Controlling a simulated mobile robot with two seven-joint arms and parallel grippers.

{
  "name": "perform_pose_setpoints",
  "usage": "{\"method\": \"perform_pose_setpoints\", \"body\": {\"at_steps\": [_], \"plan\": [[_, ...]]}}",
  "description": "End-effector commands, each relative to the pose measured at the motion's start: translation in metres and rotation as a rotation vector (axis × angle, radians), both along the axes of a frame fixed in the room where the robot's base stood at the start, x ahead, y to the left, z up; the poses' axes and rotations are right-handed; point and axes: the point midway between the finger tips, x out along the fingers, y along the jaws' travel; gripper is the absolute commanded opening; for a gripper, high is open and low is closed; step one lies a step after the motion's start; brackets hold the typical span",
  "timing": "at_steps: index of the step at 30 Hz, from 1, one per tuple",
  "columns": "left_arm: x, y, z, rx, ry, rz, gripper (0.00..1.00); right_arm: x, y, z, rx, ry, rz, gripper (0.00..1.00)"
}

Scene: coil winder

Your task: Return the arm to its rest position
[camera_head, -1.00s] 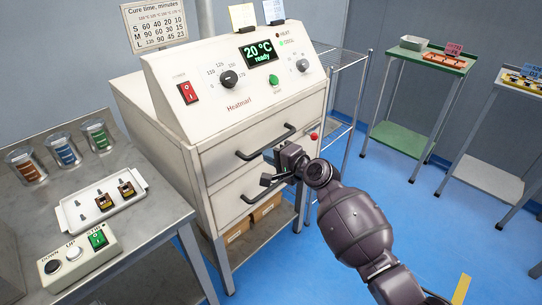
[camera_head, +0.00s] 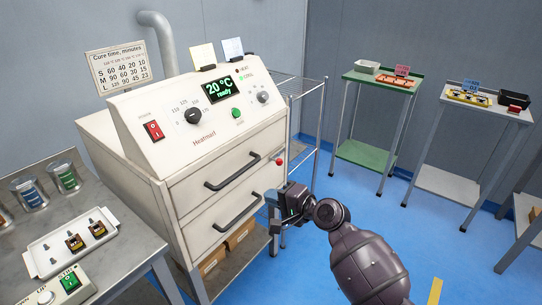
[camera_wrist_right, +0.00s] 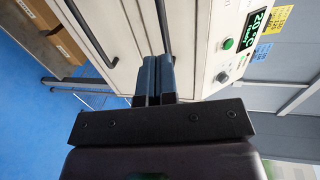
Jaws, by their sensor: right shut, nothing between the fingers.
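My right gripper (camera_head: 272,212) is in front of the right side of the white Heatmart oven (camera_head: 190,150), near its lower drawer. It holds nothing. In the right wrist view the two dark fingers (camera_wrist_right: 153,77) lie together in front of the oven's drawer fronts. The upper drawer handle (camera_head: 232,172) and lower drawer handle (camera_head: 238,212) are to the left of the gripper, and both drawers look shut. The oven display reads 20 °C ready. My left gripper is in neither view.
A wire rack (camera_head: 303,100) stands beside the oven. A green table (camera_head: 400,83) and a white table (camera_head: 480,108) stand at the back. Blue floor lies open between.

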Motion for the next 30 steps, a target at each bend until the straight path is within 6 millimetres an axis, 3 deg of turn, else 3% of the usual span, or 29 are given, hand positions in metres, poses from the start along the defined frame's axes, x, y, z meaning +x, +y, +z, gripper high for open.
{"method": "perform_pose_setpoints", "body": {"at_steps": [7, 14, 18, 23, 30], "plan": [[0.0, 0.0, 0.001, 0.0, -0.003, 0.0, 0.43, 0.004, -0.003, 0.002, -0.095, -0.136, -0.002, 0.0], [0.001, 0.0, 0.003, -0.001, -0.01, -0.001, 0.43, 0.013, -0.021, 0.036, -0.354, -0.506, -0.068, 0.0], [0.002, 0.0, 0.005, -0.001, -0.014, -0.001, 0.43, 0.004, -0.047, 0.035, -0.517, -0.66, -0.128, 0.0], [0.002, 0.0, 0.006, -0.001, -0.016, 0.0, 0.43, -0.02, -0.087, 0.018, -0.721, -0.782, -0.194, 0.0], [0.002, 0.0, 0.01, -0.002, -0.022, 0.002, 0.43, -0.077, -0.153, -0.021, -1.025, -0.857, -0.256, 0.0]]}}
